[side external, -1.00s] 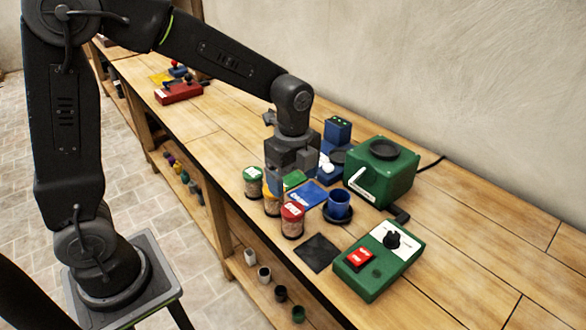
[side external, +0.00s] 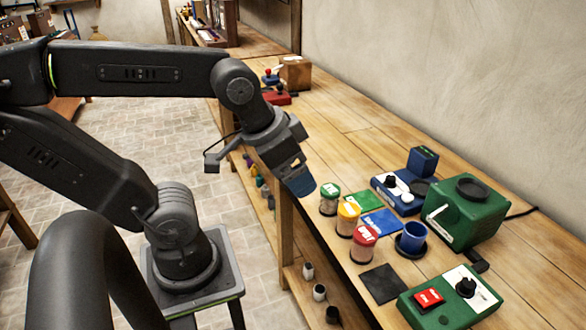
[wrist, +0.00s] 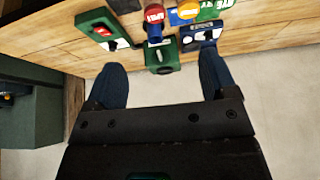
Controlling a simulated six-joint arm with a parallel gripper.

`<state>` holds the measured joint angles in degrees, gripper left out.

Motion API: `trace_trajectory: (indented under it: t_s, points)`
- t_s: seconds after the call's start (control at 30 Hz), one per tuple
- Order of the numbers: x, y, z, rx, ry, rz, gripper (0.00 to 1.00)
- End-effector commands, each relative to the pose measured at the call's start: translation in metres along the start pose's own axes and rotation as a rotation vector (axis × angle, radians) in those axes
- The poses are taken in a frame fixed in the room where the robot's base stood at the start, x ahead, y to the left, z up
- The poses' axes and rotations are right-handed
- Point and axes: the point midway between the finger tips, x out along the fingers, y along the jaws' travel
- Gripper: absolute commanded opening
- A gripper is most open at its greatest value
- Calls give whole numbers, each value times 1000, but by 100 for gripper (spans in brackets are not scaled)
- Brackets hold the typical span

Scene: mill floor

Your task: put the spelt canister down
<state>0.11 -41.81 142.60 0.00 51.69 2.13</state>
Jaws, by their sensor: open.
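Three jars with contents showing through their sides stand upright in a row near the bench's front edge: green-lidded (side external: 329,203), yellow-lidded (side external: 347,221) and red-lidded (side external: 363,249). Their lid lettering is too small to read surely, so I cannot tell which is the spelt canister. My gripper (side external: 300,184) is open and empty, tilted, left of the jars and apart from them. In the wrist view its blue fingers (wrist: 162,80) are spread wide, with no jar between them. The red lid (wrist: 154,14) shows beyond them.
Green (side external: 361,200), blue (side external: 380,222) and black (side external: 382,284) mats lie by the jars. A blue cup (side external: 411,237), blue device (side external: 394,190), green mill (side external: 465,217) and green switch box (side external: 448,302) stand close by.

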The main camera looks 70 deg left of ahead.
Motion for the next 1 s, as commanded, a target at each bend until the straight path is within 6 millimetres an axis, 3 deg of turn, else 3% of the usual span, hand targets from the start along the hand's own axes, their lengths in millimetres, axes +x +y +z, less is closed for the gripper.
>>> trace_trajectory:
  t_s: [0.1,0.57,0.77,1.0]
  points:
    - [-1,0,4,-40,12,-1,69]
    - [4,-1,6,-15,-22,-15,69]
    - [44,-12,37,213,-293,-145,69]
    - [86,-46,72,689,-668,-446,69]
